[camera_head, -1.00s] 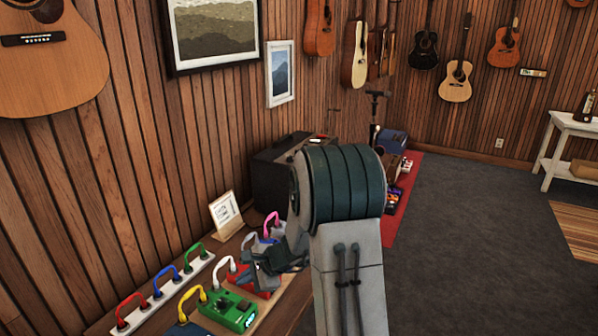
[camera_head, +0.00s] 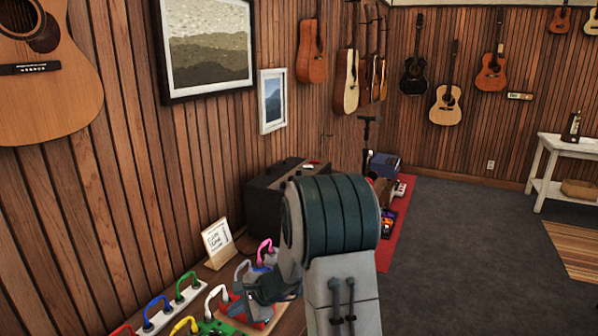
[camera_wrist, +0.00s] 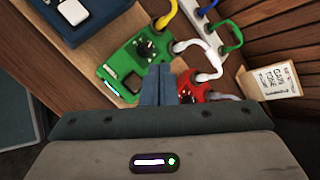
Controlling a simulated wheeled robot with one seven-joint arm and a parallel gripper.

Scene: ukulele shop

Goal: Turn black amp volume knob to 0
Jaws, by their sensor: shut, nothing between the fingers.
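The black amp (camera_head: 262,205) stands against the wood-panelled wall beyond the pedals, partly hidden behind my arm. Its volume knob cannot be made out, and the amp is not visible in the wrist view. My gripper (camera_head: 242,306) is low over the pedal board, short of the amp. In the wrist view my gripper (camera_wrist: 158,72) is shut and empty, its fingertips over the edge of a green pedal (camera_wrist: 140,60) and beside a red pedal (camera_wrist: 196,84). I cannot tell whether they touch the pedals.
A small white sign (camera_head: 217,240) stands at the wall beside the pedals. Coloured cables (camera_head: 157,305) loop up from a white strip. A red rug (camera_head: 398,215) lies beyond my arm. Grey floor (camera_head: 470,240) is open on the right, before a white table (camera_head: 545,168).

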